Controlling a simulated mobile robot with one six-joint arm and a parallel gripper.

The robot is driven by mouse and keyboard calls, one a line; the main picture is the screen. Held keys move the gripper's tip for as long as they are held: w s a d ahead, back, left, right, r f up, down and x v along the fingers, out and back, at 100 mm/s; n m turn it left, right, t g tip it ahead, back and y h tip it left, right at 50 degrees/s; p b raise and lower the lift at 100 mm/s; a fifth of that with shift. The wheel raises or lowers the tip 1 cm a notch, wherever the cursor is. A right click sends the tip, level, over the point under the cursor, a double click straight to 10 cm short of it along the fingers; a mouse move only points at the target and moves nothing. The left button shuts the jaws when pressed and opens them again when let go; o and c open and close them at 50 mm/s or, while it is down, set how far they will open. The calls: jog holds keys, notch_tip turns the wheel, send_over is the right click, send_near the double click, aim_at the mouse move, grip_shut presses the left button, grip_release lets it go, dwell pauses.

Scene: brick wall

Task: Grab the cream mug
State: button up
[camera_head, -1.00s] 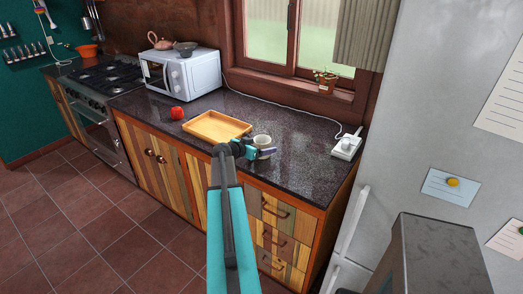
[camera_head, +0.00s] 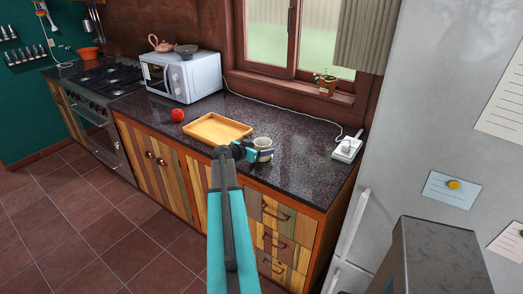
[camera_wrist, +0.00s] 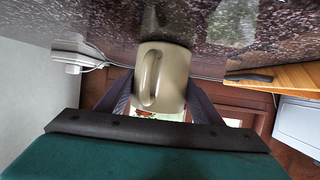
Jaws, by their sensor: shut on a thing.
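The cream mug (camera_head: 263,143) is at the right of the wooden tray (camera_head: 218,129) on the dark counter. In the wrist view the mug (camera_wrist: 168,76) sits between the two fingers of my gripper (camera_wrist: 160,97), with its handle towards the camera. My gripper (camera_head: 258,154) is shut on the mug's sides. In the head view my arm and gripper cover part of the mug's lower side. I cannot tell if the mug's base touches the counter.
A red apple (camera_head: 177,115) lies left of the tray. A microwave (camera_head: 181,76) stands behind it. A white power strip (camera_head: 347,149) with a cord lies to the right, near the fridge (camera_head: 430,110). The counter between mug and power strip is clear.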

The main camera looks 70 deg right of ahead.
aim_at(268, 141)
jog(key=shift+r, duration=0.3)
jog(key=shift+r+b, duration=1.05)
jog(key=shift+r, duration=0.4)
jog(key=s+a+b, duration=0.1)
jog(key=a+b, duration=0.2)
jog(key=a, duration=0.3)
jog(key=s+a+r+b, duration=0.1)
jog(key=s+a+b, duration=0.1)
jog(key=a, duration=0.5)
jog(key=shift+s+a+b, duration=0.15)
jog(key=shift+s+b, duration=0.1)
jog(key=shift+b, duration=0.35)
jog(key=shift+s+a+r+b, duration=0.15)
jog(key=shift+a+b, duration=0.4)
jog(key=shift+b, duration=0.85)
jog(key=shift+s+a+r+b, duration=0.15)
jog(key=shift+a+b, duration=0.35)
jog(key=shift+b, duration=0.85)
